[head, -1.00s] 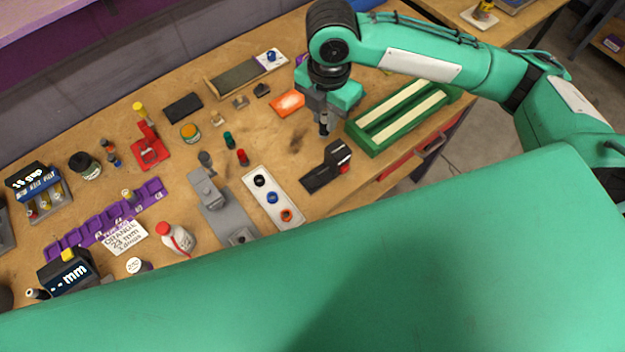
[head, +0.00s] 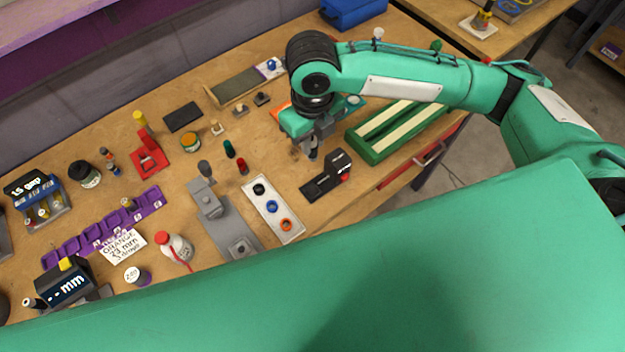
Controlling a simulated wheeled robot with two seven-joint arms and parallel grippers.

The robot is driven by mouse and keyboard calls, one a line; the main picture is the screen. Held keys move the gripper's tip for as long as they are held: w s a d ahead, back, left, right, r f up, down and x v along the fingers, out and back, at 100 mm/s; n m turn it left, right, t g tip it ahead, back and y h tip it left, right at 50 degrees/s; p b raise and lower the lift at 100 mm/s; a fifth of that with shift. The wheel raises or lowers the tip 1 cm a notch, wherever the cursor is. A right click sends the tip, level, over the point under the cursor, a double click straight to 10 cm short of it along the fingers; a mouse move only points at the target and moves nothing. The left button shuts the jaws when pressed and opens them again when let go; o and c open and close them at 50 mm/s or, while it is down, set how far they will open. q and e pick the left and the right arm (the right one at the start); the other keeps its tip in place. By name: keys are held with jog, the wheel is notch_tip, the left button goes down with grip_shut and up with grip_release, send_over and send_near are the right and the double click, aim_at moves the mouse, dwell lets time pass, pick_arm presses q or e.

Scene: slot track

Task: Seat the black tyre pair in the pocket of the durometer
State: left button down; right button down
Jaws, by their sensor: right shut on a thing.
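A black tyre pair (head: 259,189) shows as a dark ring at the far end of a white tray (head: 263,222). A dark device with an upright head, a red spot and a low plate (head: 325,180) stands right of the tray; I take it for the durometer, but its pocket is too small to make out. My right gripper (head: 312,153) points down just behind this device, apart from it. It is shut on a small dark thing that its fingers mostly hide; I cannot tell what. My left gripper is not in view.
Blue (head: 272,207) and orange (head: 286,225) rings sit in the same tray. A grey fixture (head: 212,212) stands left of it. A green box with cream strips (head: 375,145) lies right of the gripper. Red and green pegs stand behind the tray. My own green body hides the near edge.

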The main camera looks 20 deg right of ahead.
notch_tip(320, 180, down, 16)
jog(key=p, duration=0.3)
jog(key=shift+f, duration=0.2)
jog(key=shift+f, duration=0.1)
jog(key=c, duration=1.3)
grip_release()
